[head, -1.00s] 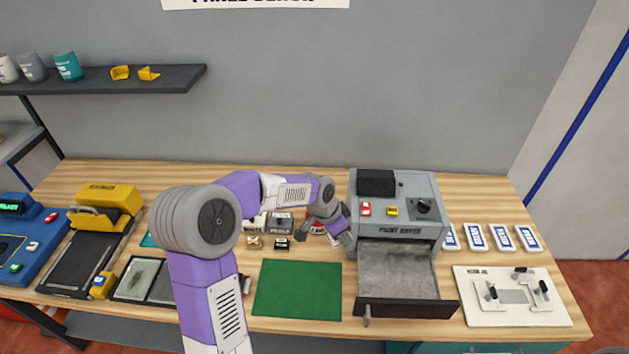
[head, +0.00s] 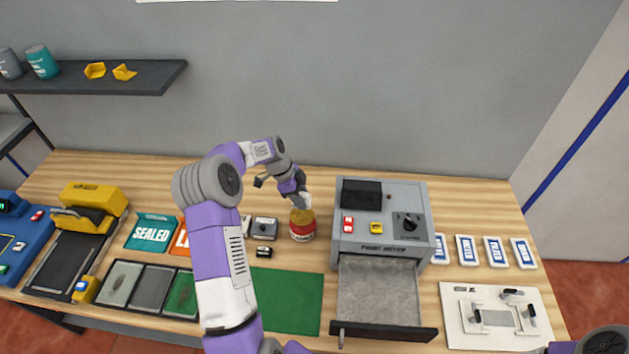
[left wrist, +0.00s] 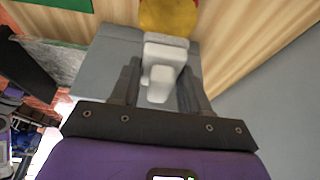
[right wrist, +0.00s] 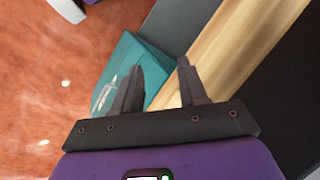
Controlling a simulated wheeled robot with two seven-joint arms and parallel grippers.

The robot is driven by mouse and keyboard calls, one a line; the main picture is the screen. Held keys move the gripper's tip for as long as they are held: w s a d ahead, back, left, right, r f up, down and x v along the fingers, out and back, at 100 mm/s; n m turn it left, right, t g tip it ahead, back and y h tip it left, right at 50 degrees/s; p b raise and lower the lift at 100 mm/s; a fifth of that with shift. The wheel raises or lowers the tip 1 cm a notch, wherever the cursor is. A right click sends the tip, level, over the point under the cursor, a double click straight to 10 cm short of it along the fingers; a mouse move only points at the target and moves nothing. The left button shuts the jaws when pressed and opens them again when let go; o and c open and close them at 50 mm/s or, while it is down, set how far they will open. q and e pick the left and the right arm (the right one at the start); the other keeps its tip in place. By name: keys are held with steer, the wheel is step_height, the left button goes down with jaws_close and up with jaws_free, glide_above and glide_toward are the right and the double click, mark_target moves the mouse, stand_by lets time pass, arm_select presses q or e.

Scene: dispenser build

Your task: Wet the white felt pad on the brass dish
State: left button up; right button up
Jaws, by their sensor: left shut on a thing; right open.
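A bottle (head: 302,226) with amber contents and a red and white label stands upright on the bench, just left of the paint dryer. My left gripper (head: 300,200) is at its top, shut on its pale head. I cannot tell if the bottle touches the bench. I cannot make out the white felt pad or the brass dish in any view. My right gripper (right wrist: 160,85) is open and empty, away from the bench-top objects.
The paint dryer (head: 380,215) has its drawer (head: 380,290) pulled out. A green mat (head: 290,300) lies in front of the bottle. A small grey box (head: 265,228) and a black block (head: 263,252) stand left of it. A white jig board (head: 480,335) is at right.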

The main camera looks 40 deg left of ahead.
mark_target(306, 215)
arm_select(q)
steer(key=shift+w+r, duration=0.1)
steer(key=shift+w+f, duration=0.15)
steer(key=shift+f, duration=0.1)
steer(key=shift+s+f+b, duration=0.2)
steer(key=shift+f+b, duration=0.25)
steer(key=shift+f, duration=0.1)
steer(key=shift+f+b, duration=1.05)
steer(key=shift+f, duration=1.15)
steer(key=shift+f+b, duration=0.95)
steer(key=shift+f, duration=0.15)
steer(key=shift+r+p, duration=1.65)
steer(key=shift+r, duration=1.95)
